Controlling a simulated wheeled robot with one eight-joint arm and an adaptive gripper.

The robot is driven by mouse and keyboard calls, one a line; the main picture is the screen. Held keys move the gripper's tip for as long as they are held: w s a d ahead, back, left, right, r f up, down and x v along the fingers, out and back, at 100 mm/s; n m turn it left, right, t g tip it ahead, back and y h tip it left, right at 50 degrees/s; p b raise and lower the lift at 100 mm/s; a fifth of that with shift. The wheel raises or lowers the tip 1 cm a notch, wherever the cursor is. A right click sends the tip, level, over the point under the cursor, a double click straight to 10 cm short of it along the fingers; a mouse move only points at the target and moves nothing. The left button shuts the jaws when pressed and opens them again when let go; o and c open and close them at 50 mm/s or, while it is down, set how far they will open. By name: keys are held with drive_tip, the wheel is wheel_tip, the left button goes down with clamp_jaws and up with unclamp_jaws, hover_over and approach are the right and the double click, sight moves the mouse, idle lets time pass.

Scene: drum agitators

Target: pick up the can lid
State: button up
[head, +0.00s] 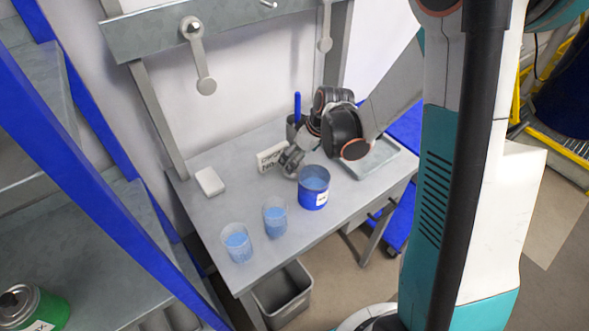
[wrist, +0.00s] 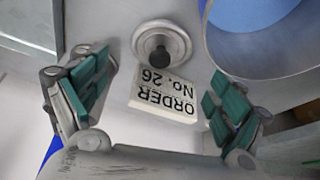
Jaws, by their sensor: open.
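The can lid (wrist: 161,43) is a small round pale grey disc with a dark knob in the middle. It lies on the grey tabletop at the top centre of the wrist view, against or very close to the order sign. My gripper (wrist: 160,97) is open and empty, its green-padded fingers to the left and right below the lid. In the head view my gripper (head: 292,159) is low over the table behind the blue can (head: 313,196), and the lid is not discernible there. The can is open, with blue liquid inside, and also shows in the wrist view (wrist: 262,62).
The white order sign (head: 271,157) stands beside my gripper; it also shows in the wrist view (wrist: 164,99). Two glasses of blue liquid (head: 275,219) (head: 237,243) stand at the front left. A white block (head: 210,181) lies at the left; a grey tray (head: 385,157) is at the right.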

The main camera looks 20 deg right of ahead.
drive_tip(key=b+x, duration=0.1)
drive_tip(key=x, duration=0.4)
drive_tip(key=shift+d+f+b, duration=0.1)
drive_tip(key=shift+b, duration=0.2)
drive_tip(key=shift+s, duration=0.1)
drive_tip(key=c, duration=0.9)
